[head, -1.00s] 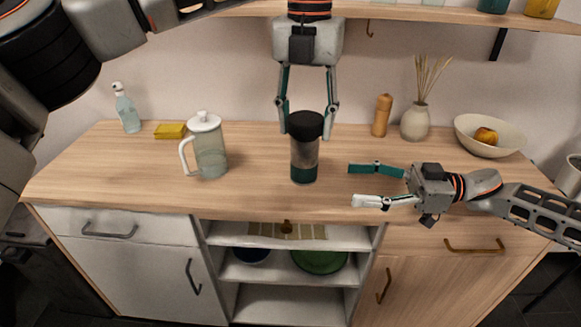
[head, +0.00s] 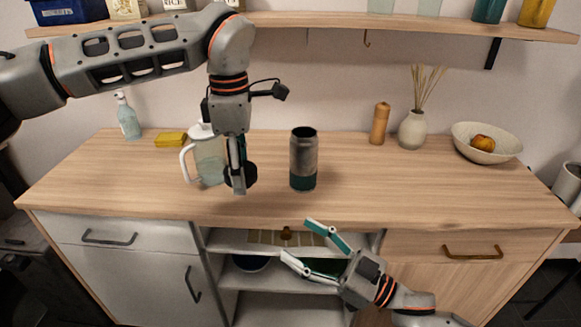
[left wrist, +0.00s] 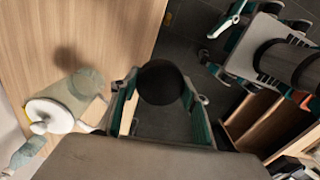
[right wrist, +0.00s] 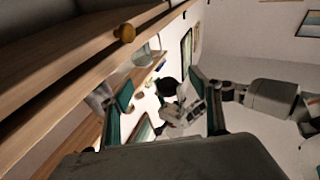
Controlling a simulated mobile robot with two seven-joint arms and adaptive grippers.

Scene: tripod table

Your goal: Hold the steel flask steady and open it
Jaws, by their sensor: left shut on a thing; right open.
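The steel flask (head: 303,158) stands upright on the counter in the head view. Its top is open, with a dark mouth, and its base is dark green. My left gripper (head: 238,186) points down to the left of the flask, shut on the black lid (head: 250,175). The lid is apart from the flask and partly hidden by the fingers. It also shows as a dark disc between the fingers in the left wrist view (left wrist: 160,82). My right gripper (head: 296,237) is open and empty, below and in front of the counter edge.
A glass jug (head: 209,160) with a white lid stands just behind my left gripper. A yellow sponge (head: 171,139), spray bottle (head: 128,117), pepper mill (head: 379,124), vase (head: 412,130) and fruit bowl (head: 486,143) line the back. The counter right of the flask is clear.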

